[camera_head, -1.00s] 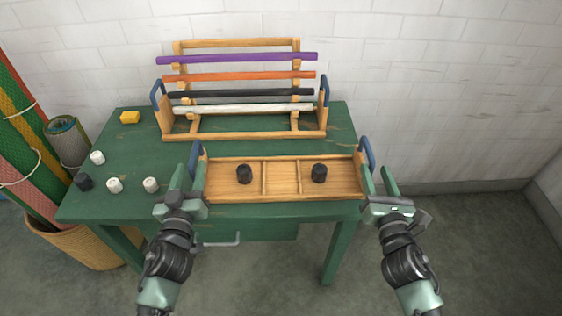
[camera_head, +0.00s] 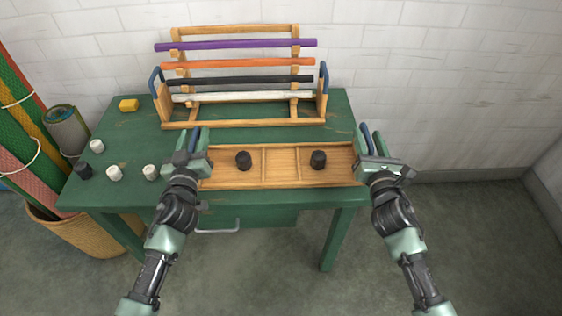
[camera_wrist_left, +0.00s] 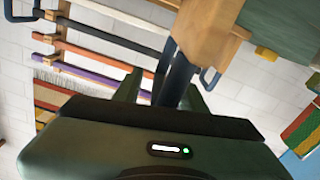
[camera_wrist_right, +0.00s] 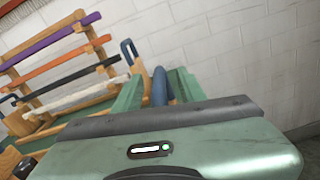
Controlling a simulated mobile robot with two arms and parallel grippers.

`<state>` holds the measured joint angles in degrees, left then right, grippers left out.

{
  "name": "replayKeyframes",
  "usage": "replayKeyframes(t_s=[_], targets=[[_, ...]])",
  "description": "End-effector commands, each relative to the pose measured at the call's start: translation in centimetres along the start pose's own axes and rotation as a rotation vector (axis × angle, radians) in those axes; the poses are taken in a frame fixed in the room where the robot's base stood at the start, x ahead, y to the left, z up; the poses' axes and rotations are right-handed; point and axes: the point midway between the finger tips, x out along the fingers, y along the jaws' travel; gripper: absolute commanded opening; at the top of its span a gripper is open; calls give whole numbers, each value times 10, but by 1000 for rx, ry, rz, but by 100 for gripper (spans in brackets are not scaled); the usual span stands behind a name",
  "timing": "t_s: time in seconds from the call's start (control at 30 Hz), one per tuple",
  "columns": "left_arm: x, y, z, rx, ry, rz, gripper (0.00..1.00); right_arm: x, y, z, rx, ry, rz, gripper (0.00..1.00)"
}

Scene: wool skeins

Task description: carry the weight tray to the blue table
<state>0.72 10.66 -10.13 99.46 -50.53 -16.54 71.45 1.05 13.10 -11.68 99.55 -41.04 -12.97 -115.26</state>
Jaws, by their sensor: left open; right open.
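The weight tray (camera_head: 281,166) is a long wooden tray with blue end handles, lying at the front edge of a green table (camera_head: 122,140). Two black weights, one on the left (camera_head: 243,160) and one on the right (camera_head: 318,160), sit in its outer compartments. My left gripper (camera_head: 194,143) is open at the left handle, which shows between its fingers in the left wrist view (camera_wrist_left: 174,82). My right gripper (camera_head: 372,145) is open at the right handle, which shows between its fingers in the right wrist view (camera_wrist_right: 160,86). I cannot make out a blue table.
A wooden rack (camera_head: 250,124) with purple, orange, black and white rods stands behind the tray. A yellow block (camera_head: 128,105), several white weights (camera_head: 115,173) and a black one (camera_head: 83,170) lie to the left. A basket (camera_head: 84,238) with rolls stands at the left. Floor is clear at right.

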Motion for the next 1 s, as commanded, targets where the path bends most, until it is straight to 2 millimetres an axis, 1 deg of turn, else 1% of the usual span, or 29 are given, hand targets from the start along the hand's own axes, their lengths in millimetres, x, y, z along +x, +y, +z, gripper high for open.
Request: replayKeyframes(t_s=[0.1,0.33,0.37,0.4,0.47,0.5,1.0], targets=[[4,0,0,0,0,0,41,4,0,0,0,0,1,41],[4,0,0,0,0,0,41,5,0,0,0,0,1,41],[4,0,0,0,0,0,38,4,0,0,0,0,1,38],[4,0,0,0,0,0,27,4,0,0,0,0,1,27],[4,0,0,0,0,0,11,4,0,0,0,0,0,10],[4,0,0,0,0,0,0,4,0,0,0,0,0,0],[4,0,0,-2,-1,1,0,4,0,0,2,1,1,0]])
